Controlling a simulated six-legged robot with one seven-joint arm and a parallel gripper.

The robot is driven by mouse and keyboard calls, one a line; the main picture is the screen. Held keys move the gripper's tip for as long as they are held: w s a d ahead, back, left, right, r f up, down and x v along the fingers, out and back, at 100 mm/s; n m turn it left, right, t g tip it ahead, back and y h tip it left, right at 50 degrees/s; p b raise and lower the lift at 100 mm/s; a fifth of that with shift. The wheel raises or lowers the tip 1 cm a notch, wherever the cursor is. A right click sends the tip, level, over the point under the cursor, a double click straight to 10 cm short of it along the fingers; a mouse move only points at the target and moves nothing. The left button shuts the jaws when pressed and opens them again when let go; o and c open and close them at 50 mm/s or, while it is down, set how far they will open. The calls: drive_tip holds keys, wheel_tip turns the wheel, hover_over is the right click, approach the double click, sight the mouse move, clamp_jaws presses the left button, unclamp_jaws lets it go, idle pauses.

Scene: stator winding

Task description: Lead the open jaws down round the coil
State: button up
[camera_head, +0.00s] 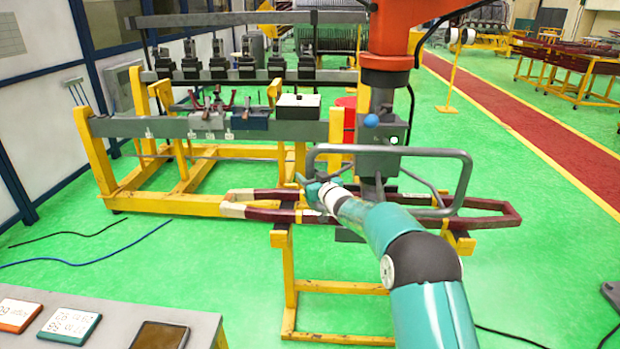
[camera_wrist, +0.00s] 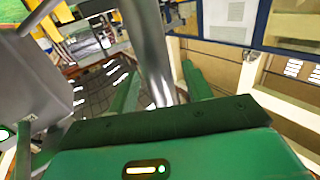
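The coil (camera_head: 265,194) is a long dark-red loop with pale wrapped parts at its left end. It lies on a yellow stand. A grey lifting tool (camera_head: 375,162) hangs over it from an orange arm. The tool's lower part, where its jaws are, is around the coil's height; my arm partly hides it, so I cannot tell whether the jaws surround the coil. My gripper (camera_head: 314,188) is at the left end of the tool's grey tube handle (camera_head: 400,152). In the wrist view the tube (camera_wrist: 158,50) runs between my green fingers (camera_wrist: 160,88), nearly filling the gap.
Behind stands a yellow-framed bench (camera_head: 200,128) with several black clamps. A grey table (camera_head: 120,315) with small panels is at the front left. A red container (camera_head: 347,115) is behind the tool. Green floor is open at the right. Cables lie on the floor.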

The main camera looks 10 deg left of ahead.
idle(0.3)
drive_tip(key=v, duration=1.4)
drive_tip(key=s+d+r+g, duration=0.2)
drive_tip(key=s+r+g, duration=0.25)
drive_tip(key=s, duration=0.75)
drive_tip(key=s+d+r+g, duration=0.1)
drive_tip(key=s+r+g, duration=0.35)
drive_tip(key=s, duration=0.75)
drive_tip(key=s+d+f+m+h, duration=0.3)
drive_tip(key=s+d+m+h, duration=0.4)
drive_tip(key=s+d, duration=1.3)
drive_tip(key=h, duration=0.4)
drive_tip(key=shift+s+m+t, duration=0.3)
drive_tip(key=shift+s+m, duration=0.05)
drive_tip(key=shift+m, duration=0.05)
drive_tip(key=shift+d+f, duration=0.1)
drive_tip(key=shift+d, duration=0.05)
drive_tip(key=c, duration=0.3)
drive_tip(key=shift+c, duration=0.2)
